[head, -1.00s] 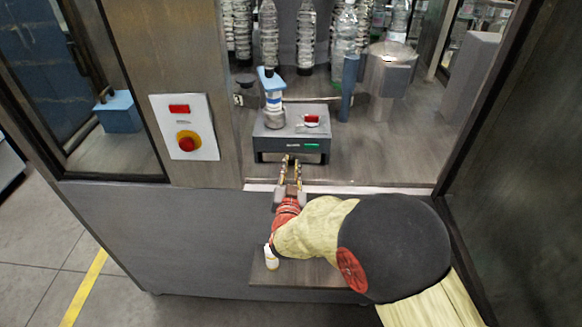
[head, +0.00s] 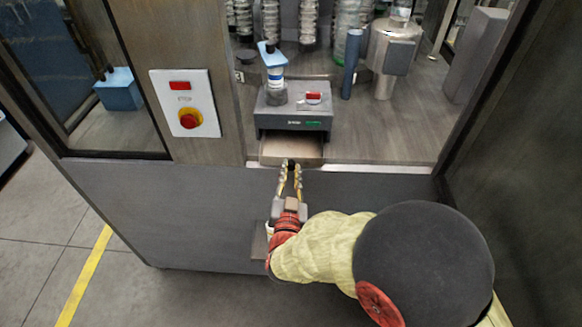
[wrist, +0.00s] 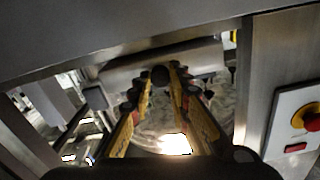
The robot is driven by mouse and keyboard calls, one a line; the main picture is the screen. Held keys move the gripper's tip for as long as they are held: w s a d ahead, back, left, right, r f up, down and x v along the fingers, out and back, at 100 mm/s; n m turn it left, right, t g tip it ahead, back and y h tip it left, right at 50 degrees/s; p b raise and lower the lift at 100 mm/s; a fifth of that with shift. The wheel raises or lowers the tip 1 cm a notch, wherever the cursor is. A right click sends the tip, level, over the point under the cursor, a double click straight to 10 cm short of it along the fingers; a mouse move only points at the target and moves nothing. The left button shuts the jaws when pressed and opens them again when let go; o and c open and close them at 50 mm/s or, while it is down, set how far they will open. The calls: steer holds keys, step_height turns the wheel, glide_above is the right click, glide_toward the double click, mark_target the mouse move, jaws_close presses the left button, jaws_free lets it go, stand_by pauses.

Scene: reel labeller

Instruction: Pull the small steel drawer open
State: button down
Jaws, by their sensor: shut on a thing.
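The small steel drawer (head: 291,151) sits under the grey labeller unit (head: 305,119) and stands partly out towards me in the head view. Its front and a dark round knob (head: 290,163) are at its near edge. My gripper (head: 290,169) is shut on the knob, with one finger on each side. In the wrist view the knob (wrist: 160,76) is dark and lies between the fingertips of my gripper (wrist: 161,82). The inside of the drawer looks bare from the head view.
A control panel with a red button (head: 189,120) is on the post to the left. Several clear bottles stand behind. Deck to the right of the unit (head: 385,135) is clear.

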steer(key=c, duration=1.7)
jaws_free()
steer(key=shift+o, duration=0.3)
steer(key=s, duration=1.2)
steer(key=shift+a, duration=0.25)
